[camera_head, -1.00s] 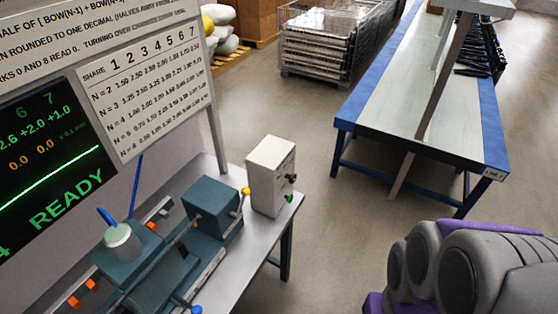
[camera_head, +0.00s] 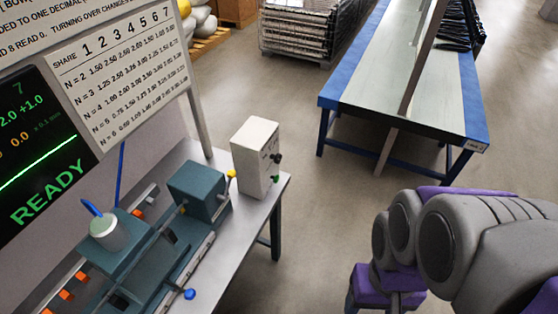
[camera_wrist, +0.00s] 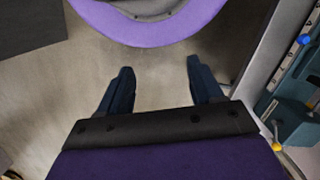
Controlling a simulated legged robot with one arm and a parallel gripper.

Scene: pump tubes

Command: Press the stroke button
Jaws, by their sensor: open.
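A white control box (camera_head: 255,157) stands at the far right end of the bench. Its side carries a green button (camera_head: 276,180) and a black knob (camera_head: 278,158); their labels are too small to read, so I cannot tell for sure which is the stroke button. A teal pump rig (camera_head: 197,190) lies along the bench left of the box. My gripper (camera_wrist: 160,66) is open and empty in the wrist view, over the floor beside the bench, apart from the box. In the head view my arm is at the right, apart from the box.
A screen (camera_head: 38,150) reading READY and a share chart (camera_head: 120,80) stand behind the bench (camera_head: 245,240). A blue knob (camera_head: 189,294) sticks out from the rig. A blue-edged table (camera_head: 400,100) stands at the back right. Floor (camera_head: 310,215) is clear between.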

